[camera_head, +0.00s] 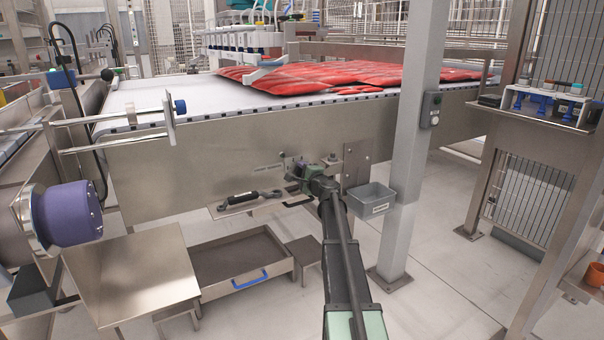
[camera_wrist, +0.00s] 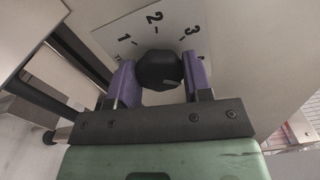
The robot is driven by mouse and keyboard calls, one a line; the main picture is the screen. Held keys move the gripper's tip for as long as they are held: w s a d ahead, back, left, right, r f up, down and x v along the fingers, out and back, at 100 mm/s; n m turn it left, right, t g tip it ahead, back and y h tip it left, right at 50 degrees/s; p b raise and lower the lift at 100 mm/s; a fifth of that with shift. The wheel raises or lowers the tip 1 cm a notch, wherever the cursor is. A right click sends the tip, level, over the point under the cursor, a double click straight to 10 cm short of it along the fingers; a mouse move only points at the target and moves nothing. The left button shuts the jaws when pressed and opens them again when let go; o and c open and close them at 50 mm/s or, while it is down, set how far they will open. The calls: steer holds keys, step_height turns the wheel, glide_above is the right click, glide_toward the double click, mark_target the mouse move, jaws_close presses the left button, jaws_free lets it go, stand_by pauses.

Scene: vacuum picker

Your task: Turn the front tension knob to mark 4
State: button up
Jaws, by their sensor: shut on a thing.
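The front tension knob (camera_wrist: 157,70) is black and faceted. It sits on a white scale plate (camera_wrist: 150,28) on which I read 1, 2 and 3 in the wrist view; mark 4 is not visible there. A short light line shows on the knob's lower right face; I cannot tell which mark the knob is set to. My gripper (camera_wrist: 160,76) has its two purple fingers closed on the left and right sides of the knob. In the head view my gripper (camera_head: 298,172) is against the front panel of the conveyor, and the knob is hidden behind it.
The conveyor's steel side panel (camera_head: 200,165) is right behind my gripper. A shelf with a black-handled tool (camera_head: 245,199) is to the left, a grey bin (camera_head: 370,200) to the right. A grey post (camera_head: 408,140) stands close on the right. Red packs (camera_head: 330,76) lie on the belt.

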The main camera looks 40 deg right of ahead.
steer(key=shift+n, duration=1.1)
steer(key=o, duration=0.9)
steer(key=s, duration=0.7)
steer(key=s+a, duration=0.1)
steer(key=s, duration=0.2)
steer(key=shift+s+a, duration=0.1)
steer(key=shift+s, duration=0.25)
